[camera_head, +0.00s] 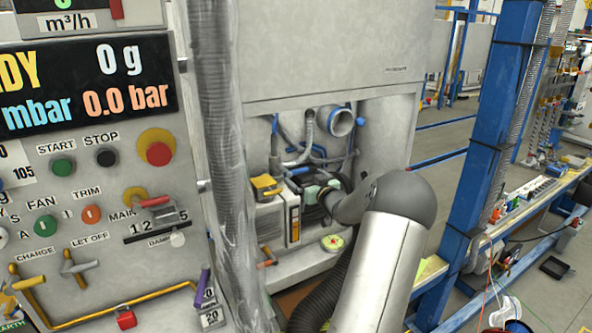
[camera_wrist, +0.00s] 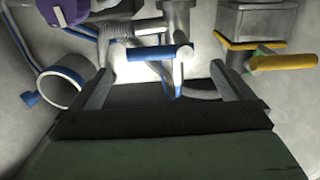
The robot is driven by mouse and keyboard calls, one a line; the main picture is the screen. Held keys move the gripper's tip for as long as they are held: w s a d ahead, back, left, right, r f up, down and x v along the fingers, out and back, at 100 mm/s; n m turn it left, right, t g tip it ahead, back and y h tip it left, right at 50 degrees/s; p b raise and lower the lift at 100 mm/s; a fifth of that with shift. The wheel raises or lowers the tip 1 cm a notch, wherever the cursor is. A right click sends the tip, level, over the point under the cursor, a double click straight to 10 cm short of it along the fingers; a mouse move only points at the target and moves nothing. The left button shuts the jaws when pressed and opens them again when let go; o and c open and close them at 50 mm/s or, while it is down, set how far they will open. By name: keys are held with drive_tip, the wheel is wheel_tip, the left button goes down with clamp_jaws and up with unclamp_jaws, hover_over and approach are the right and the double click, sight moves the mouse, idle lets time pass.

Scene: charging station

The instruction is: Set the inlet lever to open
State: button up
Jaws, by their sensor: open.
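In the wrist view a blue-handled lever (camera_wrist: 140,53) lies roughly level across a metal pipe fitting, in front of my gripper. A yellow-handled lever (camera_wrist: 283,63) sits to the right on another fitting. No label shows which is the inlet lever. My gripper (camera_wrist: 160,70) is open, its two fingers apart on either side of the blue lever's fitting, with nothing held. Whether either finger touches it cannot be told. In the head view my gripper (camera_head: 316,186) is inside the open cabinet recess, largely hidden by my arm.
A round pipe mouth (camera_wrist: 60,88) with a blue clamp is left of my fingers in the wrist view. In the head view a grey box with a yellow top (camera_head: 268,215) stands left of my gripper. A wrapped hose (camera_head: 222,130) and control panel (camera_head: 90,150) are further left.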

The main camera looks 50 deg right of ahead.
sight(297, 172)
drive_tip(key=x, duration=0.6)
drive_tip(key=shift+w+p, duration=0.3)
drive_tip(key=shift+p, duration=0.05)
drive_tip(key=c, duration=1.4)
drive_tip(key=shift+o, duration=0.2)
